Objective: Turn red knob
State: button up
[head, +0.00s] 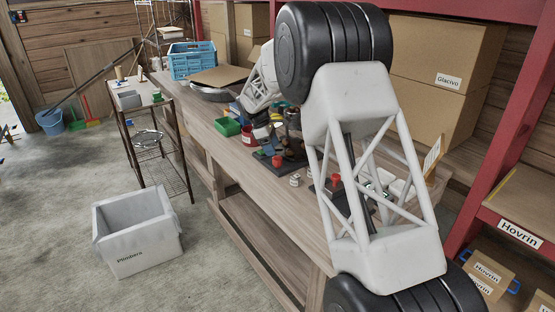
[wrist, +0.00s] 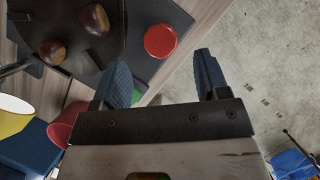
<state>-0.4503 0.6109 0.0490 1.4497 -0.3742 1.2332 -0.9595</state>
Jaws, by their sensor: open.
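The red knob (wrist: 160,40) is a round red cap at the edge of a dark plate (wrist: 150,12) in the wrist view. In the head view a red knob (head: 276,161) sits on a dark base on the workbench. My gripper (wrist: 163,76) is open and empty. Its two blue-grey fingers are spread wide, and the knob lies beyond their tips in the picture, apart from them. Two brown round knobs (wrist: 95,18) (wrist: 52,52) stand on the same plate to the left. In the head view my gripper's fingers cannot be made out among the clutter.
The workbench (head: 210,125) also bears a green bin (head: 227,127), a blue crate (head: 190,62) and another red-topped item (head: 335,178). A grey bin (head: 137,235) stands on the floor.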

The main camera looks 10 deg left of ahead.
aim_at(277, 158)
jog(key=shift+x, duration=3)
jog(key=c, duration=0.9)
